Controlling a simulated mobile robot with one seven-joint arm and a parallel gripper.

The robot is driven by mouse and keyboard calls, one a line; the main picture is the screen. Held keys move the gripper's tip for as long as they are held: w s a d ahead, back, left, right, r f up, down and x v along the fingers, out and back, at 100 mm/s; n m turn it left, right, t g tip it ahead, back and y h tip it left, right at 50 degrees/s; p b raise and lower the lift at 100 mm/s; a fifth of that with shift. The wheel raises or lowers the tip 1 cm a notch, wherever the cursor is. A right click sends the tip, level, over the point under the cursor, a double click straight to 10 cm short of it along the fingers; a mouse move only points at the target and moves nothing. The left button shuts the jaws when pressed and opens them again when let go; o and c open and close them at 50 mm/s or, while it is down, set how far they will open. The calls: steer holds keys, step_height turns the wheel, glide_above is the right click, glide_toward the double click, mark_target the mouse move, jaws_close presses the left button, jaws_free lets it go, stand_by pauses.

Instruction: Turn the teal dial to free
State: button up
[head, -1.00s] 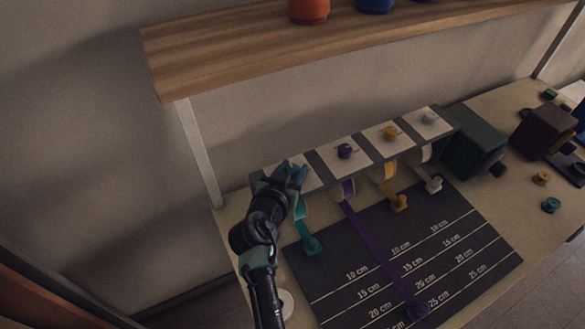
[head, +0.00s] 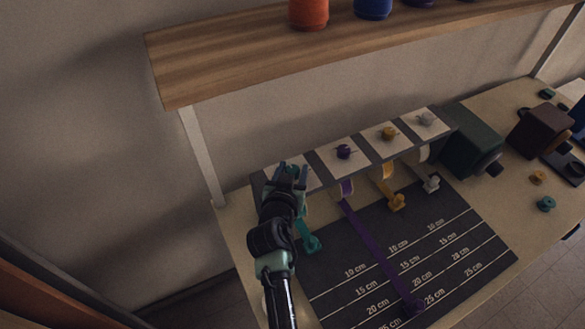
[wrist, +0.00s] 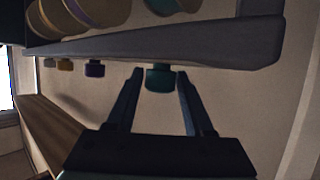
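The teal dial (wrist: 160,77) shows in the wrist view, on the panel at the left end of the dial row, between my two fingers. My gripper (wrist: 159,75) is open, with a finger on each side of the dial and a small gap visible on both sides. In the head view my gripper (head: 292,168) is over the leftmost white plate and mostly hides the dial. The dial's pointer and any marks by it cannot be read. A teal ribbon (head: 304,228) hangs below, its end tab (head: 311,244) on the dark mat.
Purple (head: 343,151), yellow (head: 388,133) and grey (head: 425,118) dials sit to the right in the same row. The purple ribbon (head: 376,243) lies pulled out over the measuring mat (head: 455,240). A wooden shelf (head: 240,62) with spools overhangs the back.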

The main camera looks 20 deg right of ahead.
steer(key=shift+o, duration=1.2)
steer(key=b+v, duration=0.1)
steer(key=v, duration=1.2)
steer(key=shift+b, duration=0.35)
steer(key=shift+f, duration=0.1)
steer(key=shift+s, duration=0.1)
